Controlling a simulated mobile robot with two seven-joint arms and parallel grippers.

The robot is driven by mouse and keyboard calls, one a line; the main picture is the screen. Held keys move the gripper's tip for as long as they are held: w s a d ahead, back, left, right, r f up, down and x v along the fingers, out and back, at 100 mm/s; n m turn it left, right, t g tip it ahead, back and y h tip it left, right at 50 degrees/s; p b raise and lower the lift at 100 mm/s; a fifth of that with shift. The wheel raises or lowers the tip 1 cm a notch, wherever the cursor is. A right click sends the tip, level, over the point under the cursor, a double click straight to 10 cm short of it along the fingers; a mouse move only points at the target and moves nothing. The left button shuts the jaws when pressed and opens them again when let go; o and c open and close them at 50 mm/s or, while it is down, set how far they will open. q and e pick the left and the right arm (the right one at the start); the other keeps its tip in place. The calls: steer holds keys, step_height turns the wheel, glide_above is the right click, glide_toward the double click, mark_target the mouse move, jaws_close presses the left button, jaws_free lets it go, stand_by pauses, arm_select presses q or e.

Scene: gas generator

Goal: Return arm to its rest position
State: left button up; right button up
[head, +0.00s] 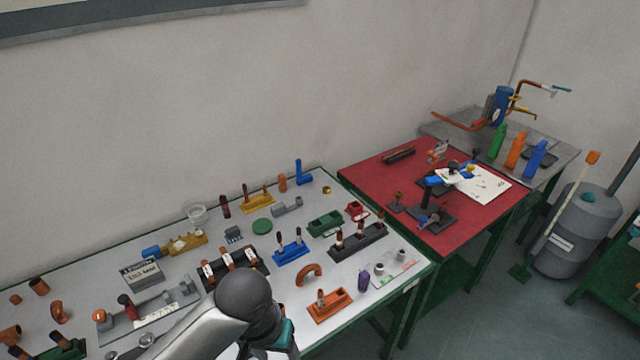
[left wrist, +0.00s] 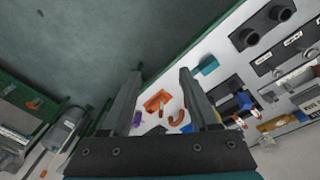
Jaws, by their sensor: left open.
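My left arm (head: 205,335) comes in at the bottom of the head view, and its dark rounded joint (head: 245,297) covers the front part of the grey-topped table. The gripper's fingers are not visible there. In the left wrist view my left gripper (left wrist: 160,72) is open, with its two dark fingers well apart and nothing held between them. An orange block (left wrist: 158,102) and an orange curved piece (left wrist: 176,118) show on the table beyond the gap, apart from the fingers. My right gripper is in neither view.
The grey-topped table (head: 225,262) carries many coloured parts and fixtures, including a blue fixture (head: 291,252) and an orange block (head: 330,304). A red-topped table (head: 375,180) adjoins it at right. A grey barrel (head: 575,235) stands on open floor (head: 490,300) farther right.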

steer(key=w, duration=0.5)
arm_select(q)
steer(key=s+a+r+t+y, duration=0.1)
steer(key=s+a+r+t, duration=0.15)
steer(key=s+a, duration=0.7)
step_height(320, 180, down, 31)
steer(key=s+b, duration=0.2)
steer(key=b, duration=0.9)
steer(key=s+a+f+g+b, duration=0.1)
steer(key=s+f+b, duration=0.4)
steer(key=f, duration=0.9)
steer(key=s+a+f+g+b, duration=0.1)
steer(key=s+f+b, duration=0.5)
steer(key=s+f, duration=0.5)
step_height(320, 180, down, 3)
steer(key=shift+r+m, duration=0.15)
steer(key=shift+m, duration=0.25)
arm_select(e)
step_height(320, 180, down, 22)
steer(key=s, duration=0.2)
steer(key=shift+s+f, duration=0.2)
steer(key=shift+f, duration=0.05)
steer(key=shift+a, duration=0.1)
